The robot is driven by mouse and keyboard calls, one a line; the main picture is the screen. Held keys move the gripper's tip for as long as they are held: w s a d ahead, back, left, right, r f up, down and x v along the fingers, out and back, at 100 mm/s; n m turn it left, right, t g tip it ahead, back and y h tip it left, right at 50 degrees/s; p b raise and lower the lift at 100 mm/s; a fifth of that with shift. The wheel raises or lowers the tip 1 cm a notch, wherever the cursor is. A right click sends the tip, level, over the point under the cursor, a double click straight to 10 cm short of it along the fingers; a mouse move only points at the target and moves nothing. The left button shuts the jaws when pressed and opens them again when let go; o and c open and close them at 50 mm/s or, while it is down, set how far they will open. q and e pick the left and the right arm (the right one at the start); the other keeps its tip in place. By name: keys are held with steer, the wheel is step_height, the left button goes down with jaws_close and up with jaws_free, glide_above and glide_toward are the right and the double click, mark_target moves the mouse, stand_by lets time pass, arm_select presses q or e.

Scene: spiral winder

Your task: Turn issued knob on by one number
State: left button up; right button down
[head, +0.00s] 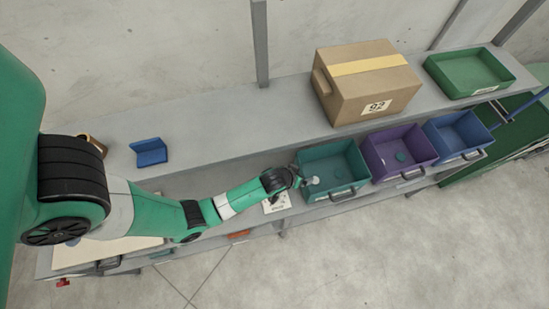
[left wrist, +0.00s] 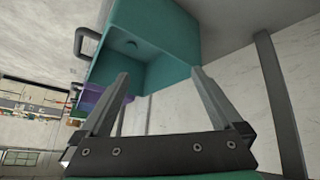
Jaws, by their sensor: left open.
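My left gripper (head: 303,183) is at the left front corner of the teal bin (head: 318,157) in the head view. In the left wrist view the gripper (left wrist: 160,75) is open, its two fingers apart with nothing between them, and the teal bin (left wrist: 175,25) lies beyond the fingertips. A small pale round piece (head: 313,181) shows beside the gripper; I cannot tell whether it is a knob. A white card (head: 277,204) with dark marks too small to read is just below the gripper, partly hidden by my arm. No numbers on a knob can be read. My right gripper is not in view.
A purple bin (head: 383,148) and a blue bin (head: 440,132) stand right of the teal one. A cardboard box (head: 345,98), a green tray (head: 440,76) and a blue bracket (head: 150,152) sit on the upper shelf (head: 235,128). The floor in front is clear.

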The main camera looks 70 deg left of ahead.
arm_select(q)
steer(key=s+f+g, duration=0.3)
steer(key=s+f, duration=0.7)
steer(key=s, duration=0.3)
steer(key=b+x, duration=1)
steer(key=shift+w+d+f, duration=0.15)
steer(key=shift+d+f, duration=0.15)
steer(key=shift+f, duration=0.05)
steer(key=shift+w+a+f+b, duration=0.2)
steer(key=shift+w+f+b, duration=0.05)
steer(key=shift+f+b, duration=0.25)
steer(key=c, duration=1.3)
